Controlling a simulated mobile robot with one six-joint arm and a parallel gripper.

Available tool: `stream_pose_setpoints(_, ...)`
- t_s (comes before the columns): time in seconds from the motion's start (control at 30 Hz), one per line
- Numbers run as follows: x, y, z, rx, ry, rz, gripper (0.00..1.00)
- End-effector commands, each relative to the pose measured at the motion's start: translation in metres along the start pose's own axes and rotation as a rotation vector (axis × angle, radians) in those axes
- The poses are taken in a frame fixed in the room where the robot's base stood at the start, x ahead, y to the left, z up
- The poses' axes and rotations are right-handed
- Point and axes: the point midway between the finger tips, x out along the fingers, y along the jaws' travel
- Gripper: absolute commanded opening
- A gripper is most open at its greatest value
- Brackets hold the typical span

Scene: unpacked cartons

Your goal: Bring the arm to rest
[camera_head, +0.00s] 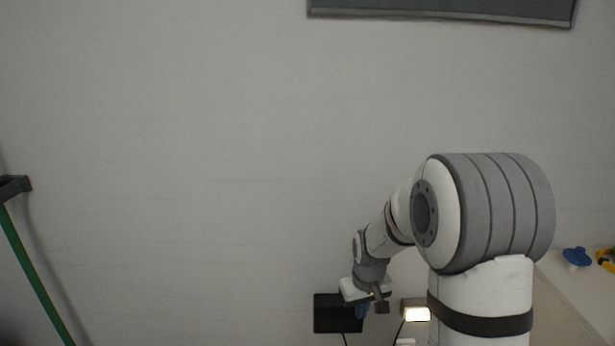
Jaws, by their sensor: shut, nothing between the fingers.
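My arm rises from the lower right of the head view and bends down to the left. My gripper (372,304) hangs at its end, low in the picture and right of centre, pointing downward. It is small here and seen partly from behind; its jaws are shut and hold nothing. A small blue patch shows right at the fingers, and I cannot tell what it is. A black box-like thing (332,314) shows just left of and behind the gripper. I cannot tell whether they touch.
A lit lamp (416,313) and dark cables are right of the gripper. A pale counter (572,295) at the right bears a blue-topped knob (577,256) and a yellow thing (607,258). A green pole (35,277) leans at the left. The plain wall between is clear.

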Motion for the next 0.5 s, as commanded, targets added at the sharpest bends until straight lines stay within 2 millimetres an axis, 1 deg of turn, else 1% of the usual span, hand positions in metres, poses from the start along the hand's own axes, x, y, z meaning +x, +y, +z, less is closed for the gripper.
stream_pose_setpoints(0.03,-0.036,0.000,0.007,0.013,0.013,0.003,0.00)
stream_pose_setpoints(0.07,-0.050,0.000,0.012,0.022,0.016,0.004,0.00)
stream_pose_setpoints(0.1,-0.069,-0.001,0.020,0.035,0.021,0.005,0.00)
stream_pose_setpoints(0.17,-0.095,-0.002,0.031,0.052,0.028,0.007,0.00)
stream_pose_setpoints(0.2,-0.113,-0.003,0.039,0.064,0.034,0.008,0.00)
stream_pose_setpoints(0.27,-0.137,-0.004,0.052,0.082,0.040,0.010,0.00)
stream_pose_setpoints(0.3,-0.153,-0.006,0.061,0.093,0.046,0.011,0.00)
stream_pose_setpoints(0.5,-0.226,-0.013,0.107,0.153,0.071,0.016,0.00)
